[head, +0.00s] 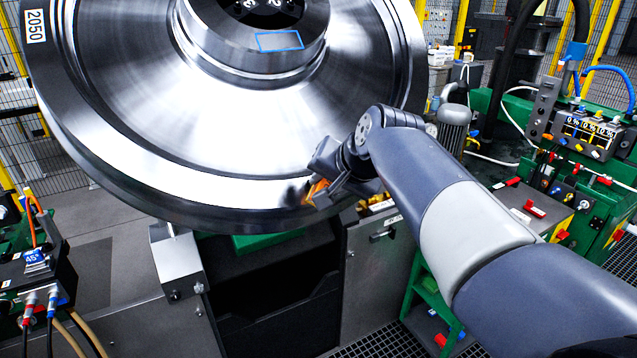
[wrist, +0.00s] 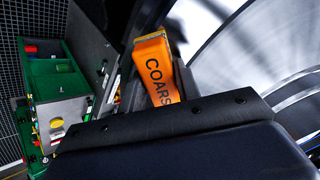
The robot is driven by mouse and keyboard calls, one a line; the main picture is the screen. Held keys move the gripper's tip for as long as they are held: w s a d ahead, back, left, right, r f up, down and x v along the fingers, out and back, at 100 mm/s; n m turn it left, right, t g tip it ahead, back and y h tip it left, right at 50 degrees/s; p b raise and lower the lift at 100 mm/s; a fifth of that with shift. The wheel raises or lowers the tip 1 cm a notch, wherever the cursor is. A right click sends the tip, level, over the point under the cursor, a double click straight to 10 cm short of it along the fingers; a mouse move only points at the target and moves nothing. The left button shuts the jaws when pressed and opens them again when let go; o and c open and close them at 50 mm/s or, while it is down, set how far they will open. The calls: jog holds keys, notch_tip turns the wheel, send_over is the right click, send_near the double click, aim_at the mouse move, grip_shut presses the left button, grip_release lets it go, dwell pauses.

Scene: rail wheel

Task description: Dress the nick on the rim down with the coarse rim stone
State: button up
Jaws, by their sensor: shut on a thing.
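The large steel rail wheel (head: 130,120) fills the upper left of the head view, tagged 2050. Its bright face also shows in the wrist view (wrist: 230,40). My gripper (head: 318,190) is at the wheel's lower right rim. It is shut on the orange coarse rim stone (wrist: 155,68), whose visible letters read "COARS". In the head view only a bit of orange (head: 315,190) shows between the jaws, close against the rim. I cannot tell whether the stone touches the rim. I cannot make out the nick; my gripper may cover it.
A green machine with a percent display panel (head: 590,128) stands at the right. A control box marked 45° (head: 35,262) with cables is at the lower left. A grey cabinet (head: 375,275) stands below the wheel. Mesh fencing (head: 75,150) is behind.

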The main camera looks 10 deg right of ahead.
jog(key=shift+d+f, duration=0.15)
jog(key=shift+d, duration=0.05)
jog(key=d, duration=0.1)
jog(key=w+d, duration=0.1)
jog(key=shift+d, duration=0.35)
jog(key=shift+a, duration=0.1)
jog(key=shift+s+a, duration=0.25)
jog(key=shift+a, duration=0.45)
jog(key=shift+s+a, duration=0.2)
jog(key=shift+a, duration=0.45)
jog(key=shift+s+a+r+p, duration=0.15)
jog(key=shift+s+a, duration=0.15)
jog(key=shift+a, duration=0.45)
jog(key=shift+s+a+r+p, duration=0.15)
jog(key=shift+s+a, duration=0.1)
jog(key=shift+a, duration=0.45)
jog(key=shift+f, duration=0.1)
